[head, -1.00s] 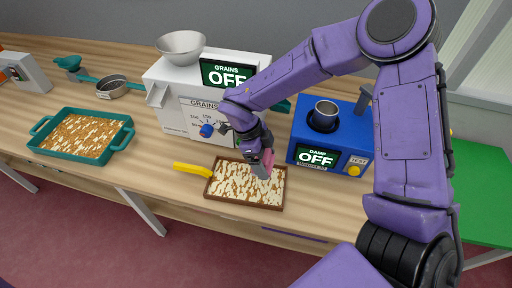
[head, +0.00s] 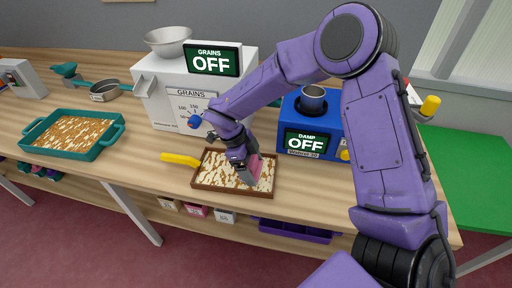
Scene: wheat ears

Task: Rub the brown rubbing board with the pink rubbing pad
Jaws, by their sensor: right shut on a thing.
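The brown rubbing board (head: 203,184) lies on the wooden bench in the head view, with pale and brown grain bits spread over its face. A yellow handle (head: 180,159) lies at its left side. My right gripper (head: 243,168) reaches down over the board's right half and is shut on the pink rubbing pad (head: 254,169). The pad is tilted and close to the board's surface; whether it touches is hard to tell. The gripper hides part of the board. My left gripper is not in view.
A teal tray (head: 99,146) of grain bits stands at the left. The white GRAINS machine (head: 165,107) with a metal bowl (head: 167,41) stands behind the board. A green surface (head: 470,180) lies far right.

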